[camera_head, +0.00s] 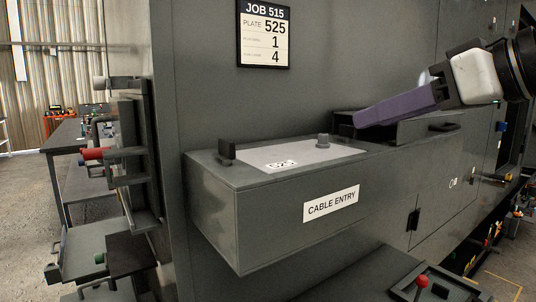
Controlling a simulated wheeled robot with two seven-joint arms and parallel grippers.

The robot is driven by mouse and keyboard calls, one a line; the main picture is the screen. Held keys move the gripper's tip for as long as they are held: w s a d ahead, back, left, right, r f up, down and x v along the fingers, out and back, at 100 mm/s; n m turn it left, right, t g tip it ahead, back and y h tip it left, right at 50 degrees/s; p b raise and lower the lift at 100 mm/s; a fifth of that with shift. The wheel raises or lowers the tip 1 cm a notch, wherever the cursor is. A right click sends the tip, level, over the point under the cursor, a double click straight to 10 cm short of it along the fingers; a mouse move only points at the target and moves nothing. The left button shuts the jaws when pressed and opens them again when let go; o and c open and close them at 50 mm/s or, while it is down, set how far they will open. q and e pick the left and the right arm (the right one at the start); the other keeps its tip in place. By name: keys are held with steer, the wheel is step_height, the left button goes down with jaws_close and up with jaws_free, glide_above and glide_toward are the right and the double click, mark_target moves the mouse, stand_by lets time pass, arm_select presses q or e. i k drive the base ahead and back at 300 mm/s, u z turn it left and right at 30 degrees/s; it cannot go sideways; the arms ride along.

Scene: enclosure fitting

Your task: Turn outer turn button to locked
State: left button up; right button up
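A grey box labelled CABLE ENTRY (250,205) juts from the enclosure wall. A light grey plate (300,156) marked with a small number label lies on its top. A dark upright turn button (226,151) stands at the plate's left end. A grey knob-like post (323,141) stands near its back right edge. I cannot tell which fitting is the outer turn button. My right gripper (357,121), with purple fingers, reaches in from the right. Its tips are right of the post, over a dark part, apart from the left button. Its finger gap is hidden side-on. My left gripper is out of view.
A sign reading JOB 515, PLATE 525 (264,33) hangs on the wall above. A grey tray with a handle (425,130) sits beneath my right gripper. A tray with a red knob (422,283) is at lower right. Brackets and shelves stand at left.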

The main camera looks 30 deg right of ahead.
mark_target(226, 149)
steer(key=k, duration=1)
